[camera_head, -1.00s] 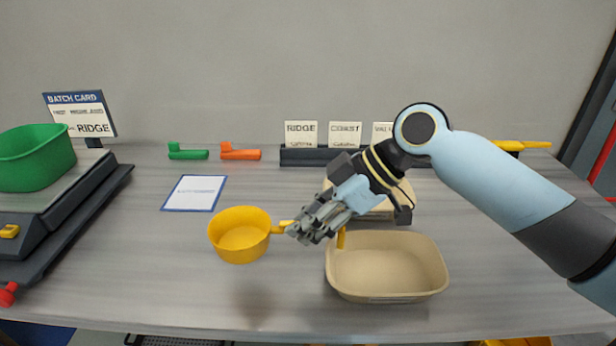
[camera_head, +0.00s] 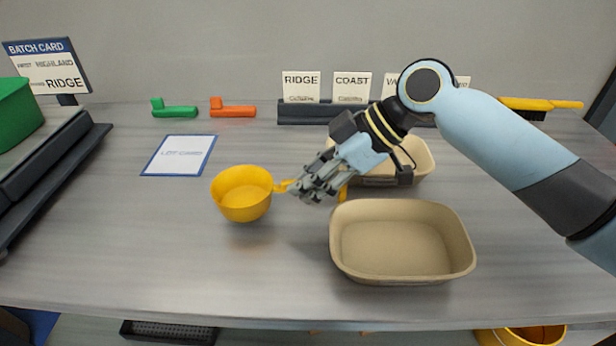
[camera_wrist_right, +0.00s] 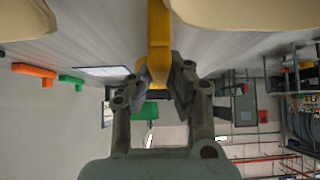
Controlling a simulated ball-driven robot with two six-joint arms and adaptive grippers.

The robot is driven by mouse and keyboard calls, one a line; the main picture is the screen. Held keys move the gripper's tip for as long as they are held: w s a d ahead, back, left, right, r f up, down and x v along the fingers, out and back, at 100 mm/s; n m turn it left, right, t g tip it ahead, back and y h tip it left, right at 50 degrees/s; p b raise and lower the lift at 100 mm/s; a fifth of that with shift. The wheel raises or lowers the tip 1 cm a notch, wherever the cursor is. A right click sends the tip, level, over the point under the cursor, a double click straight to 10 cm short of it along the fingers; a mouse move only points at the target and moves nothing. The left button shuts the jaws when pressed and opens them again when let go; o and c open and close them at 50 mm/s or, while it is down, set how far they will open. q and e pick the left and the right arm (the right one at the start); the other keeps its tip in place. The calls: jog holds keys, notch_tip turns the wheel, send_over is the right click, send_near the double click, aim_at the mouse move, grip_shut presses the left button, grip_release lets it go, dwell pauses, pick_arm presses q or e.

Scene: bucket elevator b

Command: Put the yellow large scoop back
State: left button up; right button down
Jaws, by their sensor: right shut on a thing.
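The yellow large scoop (camera_head: 242,193) is a round cup with a handle pointing right, above the middle of the table in the head view. My right gripper (camera_head: 312,190) is shut on the scoop's handle, and the cup hangs to its left. In the right wrist view, the yellow handle (camera_wrist_right: 158,45) runs between the fingers of the right gripper (camera_wrist_right: 157,75). The scoop looks upright and a little above the table, with a faint shadow below. Part of the handle is hidden by the fingers. My left gripper is not in view.
An empty beige tub (camera_head: 395,268) stands front right, with another beige tub (camera_head: 415,165) behind it, partly hidden by my arm. A lot card (camera_head: 180,155), green clip (camera_head: 174,110) and orange clip (camera_head: 232,109) lie behind. A scale (camera_head: 50,165) with a green tub (camera_head: 15,115) is left. A yellow bucket (camera_head: 520,338) is below the table.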

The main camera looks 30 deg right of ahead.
jog(key=shift+f+b, duration=0.4)
jog(key=shift+f, duration=0.45)
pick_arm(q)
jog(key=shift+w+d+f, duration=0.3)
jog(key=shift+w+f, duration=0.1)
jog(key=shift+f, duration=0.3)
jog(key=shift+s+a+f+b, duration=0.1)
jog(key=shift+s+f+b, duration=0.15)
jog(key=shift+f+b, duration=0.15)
pick_arm(e)
jog(key=shift+f, duration=0.55)
jog(key=c, duration=1.2)
grip_release()
jog(key=shift+v, duration=6.05)
jog(key=shift+w, duration=0.1)
